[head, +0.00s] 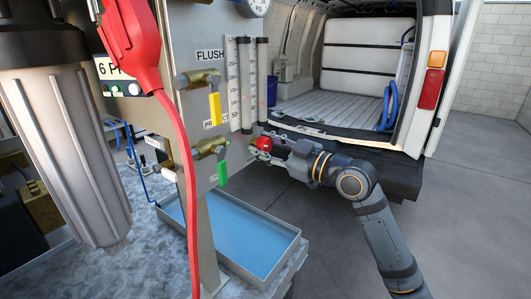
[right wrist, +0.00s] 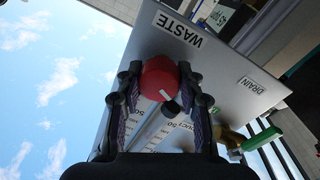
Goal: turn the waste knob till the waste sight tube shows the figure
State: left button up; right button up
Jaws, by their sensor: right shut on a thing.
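The red waste knob (head: 263,143) sits low on the right edge of the steel panel (head: 221,130). My right gripper (head: 266,146) reaches it from the right and is shut on it. In the right wrist view the red knob (right wrist: 158,78) is between the two fingers, with a white mark on its face and a WASTE label (right wrist: 179,28) beside it. Two upright sight tubes (head: 245,85) stand next to a scale above the knob; the right one (head: 262,80) is nearest the knob. Their liquid levels are too small to read. My left gripper is out of view.
A yellow-handled valve (head: 214,107) and a green-handled valve (head: 222,173) are left of the knob. A shallow tray (head: 282,247) of blue liquid lies below. A red cable (head: 180,150) hangs in front. The van's bumper (head: 340,165) is behind my right arm.

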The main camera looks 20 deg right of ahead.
jog(key=shift+n, duration=0.3)
jog(key=o, duration=1.2)
